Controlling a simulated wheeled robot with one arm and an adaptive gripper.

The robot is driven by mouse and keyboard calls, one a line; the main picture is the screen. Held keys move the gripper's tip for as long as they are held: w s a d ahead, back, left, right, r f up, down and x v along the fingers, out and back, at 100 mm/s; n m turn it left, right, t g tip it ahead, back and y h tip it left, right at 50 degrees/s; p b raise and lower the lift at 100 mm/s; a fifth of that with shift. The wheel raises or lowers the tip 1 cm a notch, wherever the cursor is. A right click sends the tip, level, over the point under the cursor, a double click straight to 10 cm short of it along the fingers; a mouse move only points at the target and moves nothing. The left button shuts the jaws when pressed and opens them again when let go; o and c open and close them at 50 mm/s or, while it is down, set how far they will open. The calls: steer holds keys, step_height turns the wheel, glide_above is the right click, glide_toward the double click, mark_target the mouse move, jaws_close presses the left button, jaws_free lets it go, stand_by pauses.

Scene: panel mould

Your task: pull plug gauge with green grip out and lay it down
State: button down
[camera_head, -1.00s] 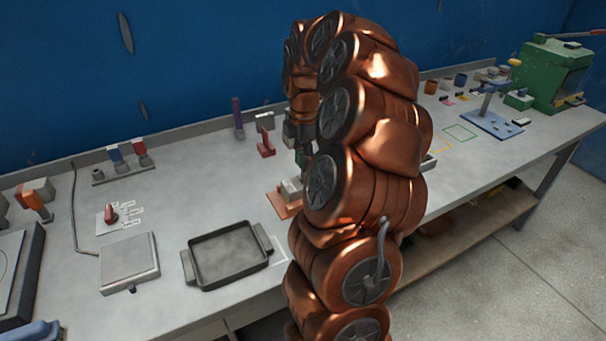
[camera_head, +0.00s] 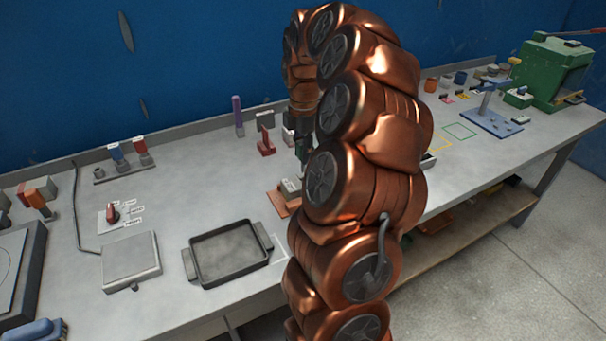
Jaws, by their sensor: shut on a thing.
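My gripper (camera_head: 303,150) is at the middle of the bench, pointing down and partly hidden behind my copper-coloured arm. It is shut on a small dark thing just above a grey block; this appears to be the plug gauge with the green grip, but the fingers and gauge are too small and covered to see clearly. The grey block (camera_head: 288,187) sits on a copper-coloured base plate (camera_head: 281,204). I cannot tell whether the gauge's lower end is inside the block.
A dark tray with handles (camera_head: 190,266) lies left of the block, with a grey scale-like box (camera_head: 131,262) beside it. A red-handled clamp (camera_head: 265,143) and a purple-handled tool (camera_head: 238,115) stand behind. Bare bench lies between the tray and the back ledge.

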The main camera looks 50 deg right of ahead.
steer(key=shift+r+p, duration=0.95)
steer(key=shift+r, duration=1.05)
